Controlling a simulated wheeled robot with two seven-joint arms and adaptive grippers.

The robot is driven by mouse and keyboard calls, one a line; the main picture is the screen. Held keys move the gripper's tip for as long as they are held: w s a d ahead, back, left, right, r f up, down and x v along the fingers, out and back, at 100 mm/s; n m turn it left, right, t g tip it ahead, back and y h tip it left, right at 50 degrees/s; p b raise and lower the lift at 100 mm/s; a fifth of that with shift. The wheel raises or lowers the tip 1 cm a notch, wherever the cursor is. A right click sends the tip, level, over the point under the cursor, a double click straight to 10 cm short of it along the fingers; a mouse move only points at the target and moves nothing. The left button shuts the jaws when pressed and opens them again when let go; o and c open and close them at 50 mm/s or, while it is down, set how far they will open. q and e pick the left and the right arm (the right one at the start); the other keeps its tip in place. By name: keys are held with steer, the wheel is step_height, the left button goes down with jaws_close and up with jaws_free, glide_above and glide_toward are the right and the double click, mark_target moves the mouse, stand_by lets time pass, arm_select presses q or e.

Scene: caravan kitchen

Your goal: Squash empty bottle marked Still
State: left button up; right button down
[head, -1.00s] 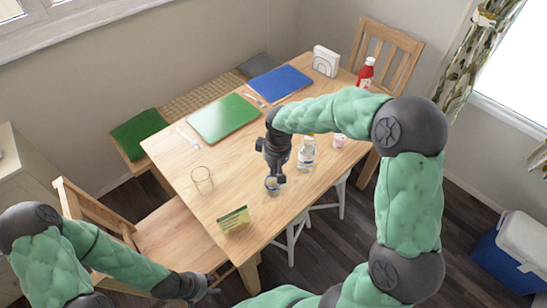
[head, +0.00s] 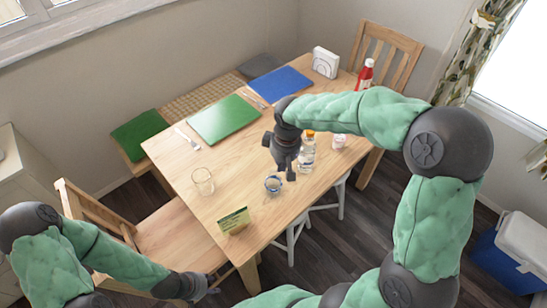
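A clear bottle with an orange cap and a pale label (head: 307,155) stands upright on the table, just right of my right gripper. A low, clear, round thing with blue in it (head: 273,184) sits near the front edge; it may be a flattened bottle, but I cannot tell. My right gripper (head: 286,172) points down, above and slightly right of this low thing, apart from it. Its fingers are too small and dark to judge. No marking is readable on either. My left gripper (head: 210,290) is low at the bottom, by the front chair; its finger opening is unclear.
On the table (head: 235,175) are a drinking glass (head: 203,182), a green sign (head: 234,221), green (head: 224,119) and blue (head: 280,84) mats, a small cup (head: 339,142), a red bottle (head: 366,73) and a napkin holder (head: 325,62). A chair (head: 165,235) stands front left.

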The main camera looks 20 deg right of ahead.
step_height(320, 180, up, 7)
steer(key=shift+s, duration=0.4)
steer(key=shift+d, duration=0.1)
stand_by(0.3)
